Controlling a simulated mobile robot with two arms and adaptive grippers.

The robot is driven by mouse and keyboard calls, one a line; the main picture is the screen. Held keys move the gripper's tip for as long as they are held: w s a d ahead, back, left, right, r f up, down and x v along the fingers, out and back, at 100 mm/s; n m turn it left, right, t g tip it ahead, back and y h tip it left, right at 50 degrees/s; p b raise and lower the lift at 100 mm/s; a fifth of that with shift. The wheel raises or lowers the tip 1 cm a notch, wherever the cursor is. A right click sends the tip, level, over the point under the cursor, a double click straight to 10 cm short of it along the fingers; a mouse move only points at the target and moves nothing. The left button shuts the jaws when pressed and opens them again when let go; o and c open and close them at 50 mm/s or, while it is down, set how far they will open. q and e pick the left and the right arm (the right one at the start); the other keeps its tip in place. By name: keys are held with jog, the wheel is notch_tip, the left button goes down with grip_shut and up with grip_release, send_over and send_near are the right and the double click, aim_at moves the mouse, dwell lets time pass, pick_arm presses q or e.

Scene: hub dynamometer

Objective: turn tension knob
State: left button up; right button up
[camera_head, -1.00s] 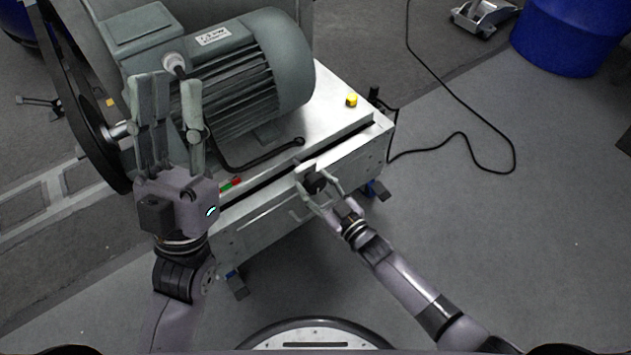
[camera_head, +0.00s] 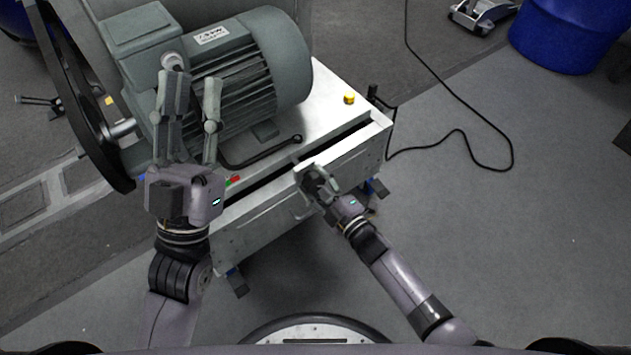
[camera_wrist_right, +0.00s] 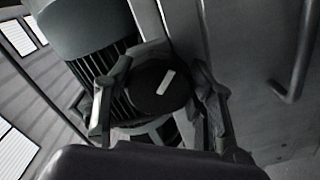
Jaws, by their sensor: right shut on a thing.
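The tension knob is a round black knob (camera_wrist_right: 158,88) with a white mark, seen face-on in the right wrist view. The mark is tilted up to the right. My right gripper (camera_wrist_right: 160,105) has a finger on each side of the knob and is shut on it. In the head view my right gripper (camera_head: 318,180) is at the front of the metal cart (camera_head: 262,212), largely hiding the knob. My left gripper (camera_head: 192,95) is open and empty, its fingers pointing up in front of the motor (camera_head: 262,65).
A bar handle (camera_wrist_right: 300,55) is on the panel right of the knob. A dark wrench-like tool (camera_head: 262,153) and a yellow button (camera_head: 349,99) are on the cart top. A black cable (camera_head: 470,140) lies on the floor. A blue barrel (camera_head: 565,35) stands at back right.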

pick_arm(q)
jog(key=shift+s+r, duration=0.15)
jog(key=shift+s, duration=0.1)
pick_arm(e)
jog(key=shift+n, duration=0.6)
jog(key=o, duration=1.2)
jog(key=v, duration=1.2)
